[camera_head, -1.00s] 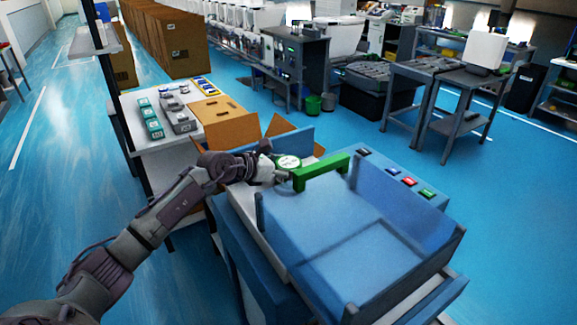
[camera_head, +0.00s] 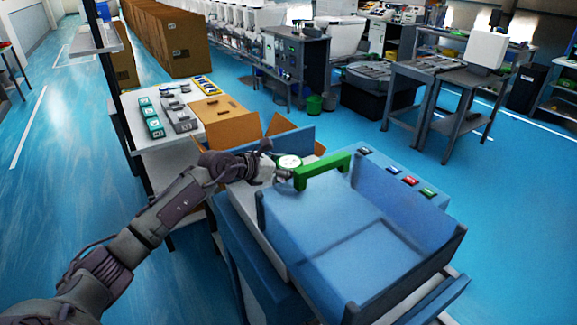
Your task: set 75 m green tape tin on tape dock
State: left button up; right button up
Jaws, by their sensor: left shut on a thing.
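The green tape tin (camera_head: 289,161) shows as a small round tin with a pale face and green rim, at the left end of a green bracket. My left gripper (camera_head: 284,174) is shut on the tin, just above the back left edge of the blue tray. The fingertips are small and partly hidden. The green bracket (camera_head: 325,170) stands at the tray's back edge; I cannot tell whether it is the tape dock, or whether the tin touches it. My right gripper is not in view.
The blue tray (camera_head: 340,240) is empty, with raised side walls. Small coloured labelled blocks (camera_head: 410,180) line the ledge behind it. An open cardboard box (camera_head: 232,130) stands behind my left arm. A white table (camera_head: 150,153) holds teal and grey items.

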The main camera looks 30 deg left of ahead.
pick_arm(q)
jog(key=shift+f+b, duration=0.3)
jog(key=shift+f, duration=0.1)
jog(key=o, duration=1.1)
jog(key=shift+s, duration=0.1)
jog(key=shift+p+v, duration=0.45)
jog(key=shift+v, duration=5.05)
